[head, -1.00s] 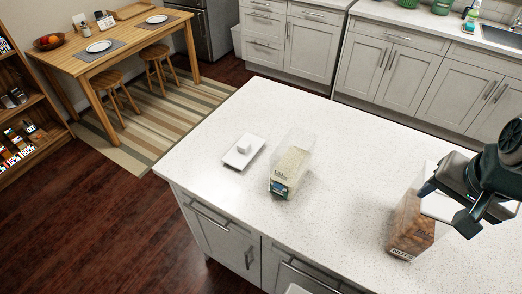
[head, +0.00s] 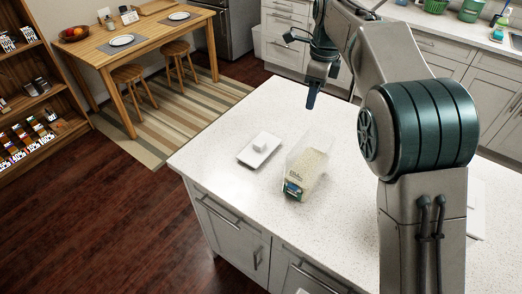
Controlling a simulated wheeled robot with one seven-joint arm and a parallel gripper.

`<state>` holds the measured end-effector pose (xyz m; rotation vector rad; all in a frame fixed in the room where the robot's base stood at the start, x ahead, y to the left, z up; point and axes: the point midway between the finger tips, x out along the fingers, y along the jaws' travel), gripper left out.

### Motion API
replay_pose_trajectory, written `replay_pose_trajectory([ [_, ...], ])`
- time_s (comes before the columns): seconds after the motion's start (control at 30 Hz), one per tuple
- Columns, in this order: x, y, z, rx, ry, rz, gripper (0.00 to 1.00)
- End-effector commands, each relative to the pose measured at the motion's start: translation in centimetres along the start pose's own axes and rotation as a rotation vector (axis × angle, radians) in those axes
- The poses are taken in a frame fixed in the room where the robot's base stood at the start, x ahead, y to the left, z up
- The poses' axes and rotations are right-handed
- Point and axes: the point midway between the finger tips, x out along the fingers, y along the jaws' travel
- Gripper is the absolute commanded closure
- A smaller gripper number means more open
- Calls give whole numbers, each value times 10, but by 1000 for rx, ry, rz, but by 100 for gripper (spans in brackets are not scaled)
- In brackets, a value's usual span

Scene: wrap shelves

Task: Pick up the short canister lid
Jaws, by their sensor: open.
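A white rectangular lid with a raised square knob (head: 259,149) lies flat on the island counter. Just right of it stands a clear canister of pale grain (head: 307,172) with a label low on its front and no lid visible on it. My gripper (head: 312,97) is open and empty, pointing down above the counter, up and to the right of the lid and apart from it. The fingers are seen nearly edge-on. My arm covers the right part of the counter, hiding the nut canister there; part of a white flat thing (head: 477,205) shows beside the arm.
The white island counter (head: 225,170) is clear around the lid and canister. A wooden table (head: 135,32) with plates and stools stands on a striped rug at upper left. A wooden shelf (head: 45,110) with small packets is at far left. Cabinets line the back.

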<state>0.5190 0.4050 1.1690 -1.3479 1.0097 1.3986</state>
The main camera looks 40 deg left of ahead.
Motion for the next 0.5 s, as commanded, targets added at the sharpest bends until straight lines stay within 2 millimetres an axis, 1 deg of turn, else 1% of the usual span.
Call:
replay_pose_trajectory([
  [0.03,16,1,27,31,13,10,44],
  [0.1,31,4,58,91,27,19,44],
  [0.2,50,12,95,162,47,26,44],
  [0.3,64,19,119,210,61,28,44],
  [0.33,66,21,124,220,64,28,44],
  [0.4,71,24,132,237,68,29,44],
  [0.5,80,26,135,248,72,30,44],
])
